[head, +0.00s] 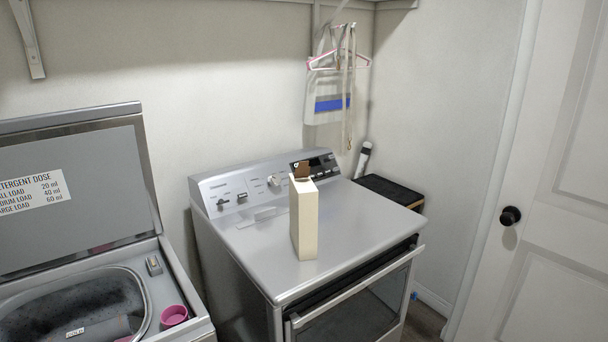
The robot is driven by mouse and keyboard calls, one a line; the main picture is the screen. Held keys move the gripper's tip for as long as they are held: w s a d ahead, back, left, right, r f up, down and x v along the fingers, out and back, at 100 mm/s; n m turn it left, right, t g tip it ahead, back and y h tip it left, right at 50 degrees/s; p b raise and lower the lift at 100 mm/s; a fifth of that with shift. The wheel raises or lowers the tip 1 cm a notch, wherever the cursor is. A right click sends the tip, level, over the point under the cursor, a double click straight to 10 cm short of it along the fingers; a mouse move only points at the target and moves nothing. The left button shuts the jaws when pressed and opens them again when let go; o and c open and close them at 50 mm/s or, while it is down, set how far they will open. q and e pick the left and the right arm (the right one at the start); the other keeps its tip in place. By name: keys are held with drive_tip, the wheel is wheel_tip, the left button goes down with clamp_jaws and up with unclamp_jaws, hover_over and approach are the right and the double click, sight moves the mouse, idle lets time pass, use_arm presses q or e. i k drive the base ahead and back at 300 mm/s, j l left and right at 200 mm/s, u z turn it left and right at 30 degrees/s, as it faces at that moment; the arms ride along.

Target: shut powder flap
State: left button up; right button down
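A tall cream box (304,219), seemingly the powder box, stands upright on the silver top of the front-door machine. A small brown flap (302,171) sticks up at the top of the box, so it looks open. The opening under it is too small to make out. Neither of my grippers is in view.
The top-load washer (189,286) at left has its lid (75,190) raised, with a dosing label on it. A pink cup (174,316) sits on its rim. A white door (560,200) stands at right.

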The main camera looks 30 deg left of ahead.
sight(301, 172)
drive_tip(key=u, duration=1.65)
drive_tip(key=i+l, duration=0.45)
drive_tip(key=i, duration=0.25)
